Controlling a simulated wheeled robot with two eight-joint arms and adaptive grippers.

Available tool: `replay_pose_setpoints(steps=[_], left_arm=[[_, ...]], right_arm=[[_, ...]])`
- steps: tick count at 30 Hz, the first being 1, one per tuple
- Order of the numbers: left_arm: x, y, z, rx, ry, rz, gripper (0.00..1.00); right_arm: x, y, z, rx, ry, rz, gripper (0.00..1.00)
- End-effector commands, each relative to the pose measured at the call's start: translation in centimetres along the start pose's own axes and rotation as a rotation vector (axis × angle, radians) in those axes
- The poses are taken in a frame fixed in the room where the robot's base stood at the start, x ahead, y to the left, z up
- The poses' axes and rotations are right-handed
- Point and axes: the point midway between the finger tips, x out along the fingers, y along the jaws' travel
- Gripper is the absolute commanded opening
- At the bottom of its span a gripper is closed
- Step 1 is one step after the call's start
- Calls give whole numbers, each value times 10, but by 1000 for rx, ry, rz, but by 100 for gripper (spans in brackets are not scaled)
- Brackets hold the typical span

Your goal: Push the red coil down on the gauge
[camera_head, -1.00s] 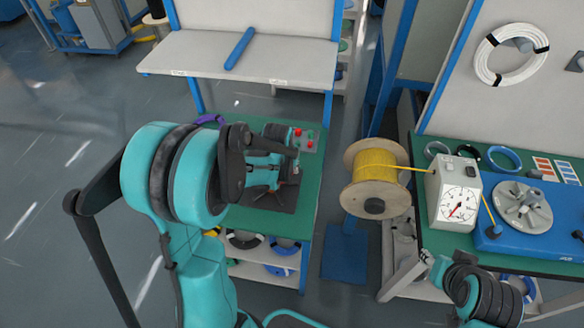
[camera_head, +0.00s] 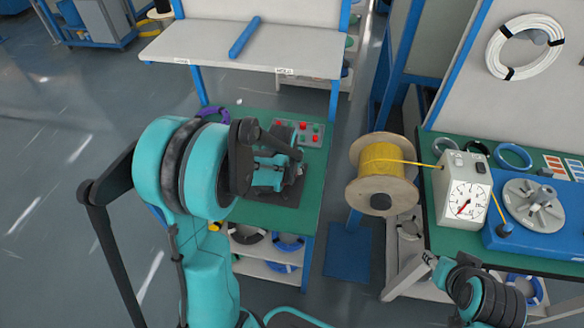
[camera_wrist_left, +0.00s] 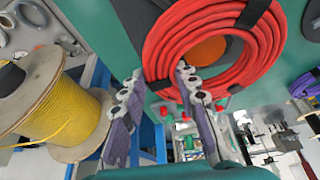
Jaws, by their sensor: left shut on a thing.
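The red coil (camera_wrist_left: 170,50), tied with black bands, fills the upper middle of the left wrist view. My left gripper (camera_wrist_left: 160,105) has a finger on either side of the coil's near edge and is shut on it. An orange round piece (camera_wrist_left: 207,50) shows through the coil's opening; I cannot tell whether the coil sits around it or in front of it. In the head view my left arm hides the coil. A white box with a dial gauge (camera_head: 466,200) stands on the right bench. My right gripper (camera_head: 432,260) is small beside that bench's front edge, its jaws unclear.
A yellow cable spool (camera_head: 383,172) stands between the benches, its cable running to the dial box. A panel with red buttons (camera_head: 303,133) sits on the left green bench (camera_head: 290,217). A blue bar (camera_head: 244,37) lies on the grey table behind.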

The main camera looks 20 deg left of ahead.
Motion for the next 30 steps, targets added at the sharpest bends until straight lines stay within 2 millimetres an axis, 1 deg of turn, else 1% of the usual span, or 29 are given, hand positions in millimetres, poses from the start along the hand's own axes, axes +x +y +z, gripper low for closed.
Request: replay_pose_setpoints(steps=[5,18,30], left_arm=[[1,0,0,0,0,0,0],[17,0,7,0,0,0,0],[16,0,6,0,0,0,0]], right_arm=[[1,0,1,0,0,0,40],[14,0,10,0,0,0,40],[13,0,9,0,0,0,40]])
